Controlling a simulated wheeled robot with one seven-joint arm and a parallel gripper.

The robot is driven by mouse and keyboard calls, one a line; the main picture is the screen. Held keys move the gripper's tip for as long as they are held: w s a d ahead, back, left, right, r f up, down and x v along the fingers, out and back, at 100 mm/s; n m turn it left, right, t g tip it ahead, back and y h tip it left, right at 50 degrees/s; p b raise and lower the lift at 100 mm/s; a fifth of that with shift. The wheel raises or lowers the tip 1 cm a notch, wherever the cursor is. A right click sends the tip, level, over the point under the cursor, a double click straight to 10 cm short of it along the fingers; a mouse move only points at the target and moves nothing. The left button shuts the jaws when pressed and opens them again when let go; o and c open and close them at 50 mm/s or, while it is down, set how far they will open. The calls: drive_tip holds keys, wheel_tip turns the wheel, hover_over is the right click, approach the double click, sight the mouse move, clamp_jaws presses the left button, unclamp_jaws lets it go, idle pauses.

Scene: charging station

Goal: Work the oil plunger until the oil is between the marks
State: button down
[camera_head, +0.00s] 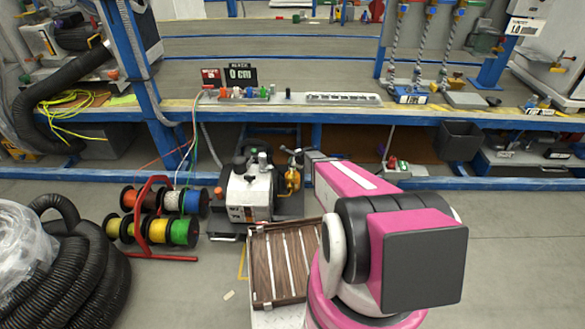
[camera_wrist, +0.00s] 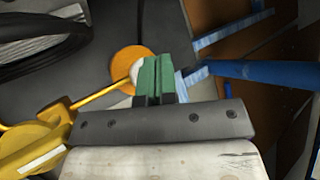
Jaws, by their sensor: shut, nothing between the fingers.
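My gripper's green fingertips (camera_wrist: 155,78) are shut together and empty in the wrist view. Behind them is an orange disc (camera_wrist: 128,57) with a pale centre, partly hidden by the fingers. A yellow rod (camera_wrist: 98,95) runs from the disc to a yellow body (camera_wrist: 28,145) at lower left. In the head view, a yellow-orange device (camera_head: 292,181) stands beside a white machine (camera_head: 249,193) under the bench, close to the end of my arm. I cannot tell which part is the oil plunger, or whether the fingers touch the disc. No oil level or marks can be made out.
A blue-framed bench (camera_head: 350,113) spans the view above the machine. A reel rack (camera_head: 152,215) and black hose coils (camera_head: 75,265) stand left. A brown slatted case (camera_head: 283,262) lies in front of the machine. A blue bar (camera_wrist: 265,73) is right of the fingers.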

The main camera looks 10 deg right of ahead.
drive_tip(key=shift+f, duration=0.2)
idle(0.5)
drive_tip(key=shift+f, duration=0.25)
drive_tip(key=shift+f, duration=0.95)
idle(1.2)
drive_tip(key=shift+r, duration=0.1)
drive_tip(key=shift+r, duration=1.25)
drive_tip(key=shift+r, duration=0.15)
drive_tip(key=shift+r, duration=2.35)
